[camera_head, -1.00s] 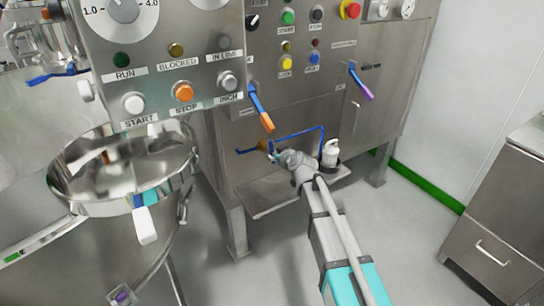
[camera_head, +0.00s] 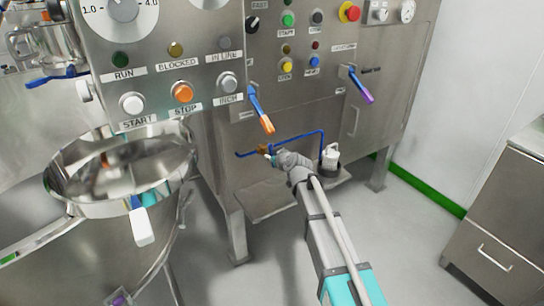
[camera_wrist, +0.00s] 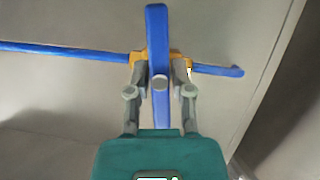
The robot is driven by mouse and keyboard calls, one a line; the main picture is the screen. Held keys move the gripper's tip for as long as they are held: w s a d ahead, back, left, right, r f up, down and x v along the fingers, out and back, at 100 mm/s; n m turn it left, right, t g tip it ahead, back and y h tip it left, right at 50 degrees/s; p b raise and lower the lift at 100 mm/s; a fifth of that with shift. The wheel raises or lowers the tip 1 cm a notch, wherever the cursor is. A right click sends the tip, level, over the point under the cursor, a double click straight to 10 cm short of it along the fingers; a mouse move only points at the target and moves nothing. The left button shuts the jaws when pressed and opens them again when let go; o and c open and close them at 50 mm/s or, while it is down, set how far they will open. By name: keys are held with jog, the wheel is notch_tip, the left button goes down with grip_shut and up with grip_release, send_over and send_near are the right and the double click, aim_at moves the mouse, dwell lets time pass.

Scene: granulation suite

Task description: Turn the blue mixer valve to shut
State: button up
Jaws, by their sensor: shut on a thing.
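The blue valve lever (camera_wrist: 157,35) stands upright in the wrist view, in front of an orange-brass valve body (camera_wrist: 139,57). It lies across the blue pipe (camera_wrist: 60,49), roughly at right angles to it. My gripper (camera_wrist: 160,72) has one finger on each side of the lever and is shut on it, near the valve body. In the head view the brass valve body (camera_head: 263,149) and blue pipe (camera_head: 300,134) are low on the steel cabinet. My gripper (camera_head: 270,157) is right at the valve and hides most of the lever there.
A blue lever with an orange end (camera_head: 261,110) and one with a purple end (camera_head: 361,86) sit higher on the cabinet (camera_head: 290,105). A white bottle (camera_head: 330,153) stands on the low shelf right of my gripper. A steel bowl (camera_head: 60,190) is at left.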

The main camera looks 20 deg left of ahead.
grip_shut()
jog(key=shift+m+g+y, duration=0.3)
jog(key=shift+m+g, duration=0.3)
jog(key=shift+m, duration=0.2)
jog(key=o, duration=0.8)
grip_release()
jog(key=shift+o, duration=0.2)
jog(key=shift+t, duration=0.3)
